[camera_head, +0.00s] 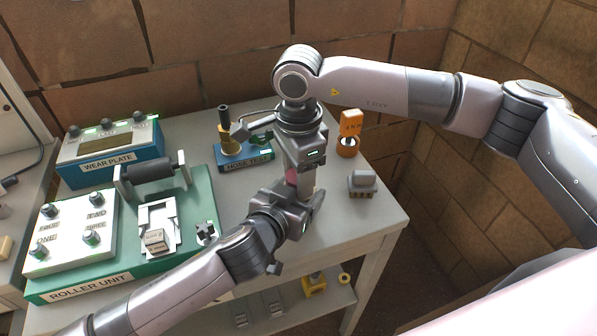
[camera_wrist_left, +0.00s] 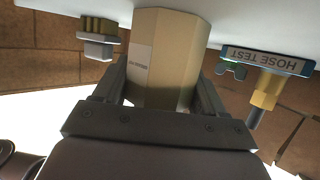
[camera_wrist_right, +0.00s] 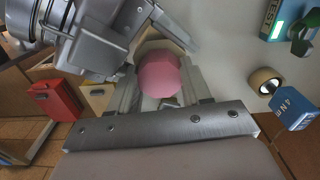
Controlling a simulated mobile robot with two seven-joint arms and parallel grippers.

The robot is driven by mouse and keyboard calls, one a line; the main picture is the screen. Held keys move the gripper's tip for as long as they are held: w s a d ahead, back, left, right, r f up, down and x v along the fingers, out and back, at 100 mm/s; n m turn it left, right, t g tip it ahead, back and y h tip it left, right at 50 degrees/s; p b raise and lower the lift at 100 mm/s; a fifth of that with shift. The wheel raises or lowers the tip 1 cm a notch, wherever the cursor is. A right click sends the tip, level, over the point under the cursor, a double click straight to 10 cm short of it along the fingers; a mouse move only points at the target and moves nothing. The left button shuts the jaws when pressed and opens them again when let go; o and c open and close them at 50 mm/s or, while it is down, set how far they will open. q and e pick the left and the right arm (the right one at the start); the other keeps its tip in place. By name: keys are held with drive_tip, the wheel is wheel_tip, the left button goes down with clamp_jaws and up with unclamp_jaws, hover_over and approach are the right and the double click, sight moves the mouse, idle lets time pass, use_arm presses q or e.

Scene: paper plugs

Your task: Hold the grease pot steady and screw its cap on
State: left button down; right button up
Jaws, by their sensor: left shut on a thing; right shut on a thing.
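The grease pot is a beige, many-sided pot (camera_wrist_left: 165,60), standing upside down in the left wrist view, by the white table top. My left gripper (camera_wrist_left: 162,88) is shut around its sides. In the head view my left gripper (camera_head: 298,203) and the arms hide most of the pot. The cap (camera_wrist_right: 158,78) is pink and round, seen over the pot in the right wrist view; only a sliver of the cap (camera_head: 292,177) shows in the head view. My right gripper (camera_head: 302,168) points down and is shut on it. Whether the threads are engaged cannot be seen.
The blue hose test stand (camera_head: 243,157) is behind, left of the grippers. An orange tagged item (camera_head: 349,135) and a grey block (camera_head: 362,183) stand to the right. The roller unit (camera_head: 120,283) and wear plate box (camera_head: 110,160) fill the left. The front right table corner is clear.

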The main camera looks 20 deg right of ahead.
drive_tip(key=shift+m, duration=0.8)
drive_tip(key=o, duration=1.2)
drive_tip(key=shift+s, duration=0.1)
drive_tip(key=shift+r, duration=2.3)
drive_tip(key=c, duration=0.3)
wheel_tip(320, 180, up, 4)
drive_tip(key=n, duration=0.5)
drive_tip(key=shift+f, duration=0.1)
drive_tip(key=shift+f, duration=0.15)
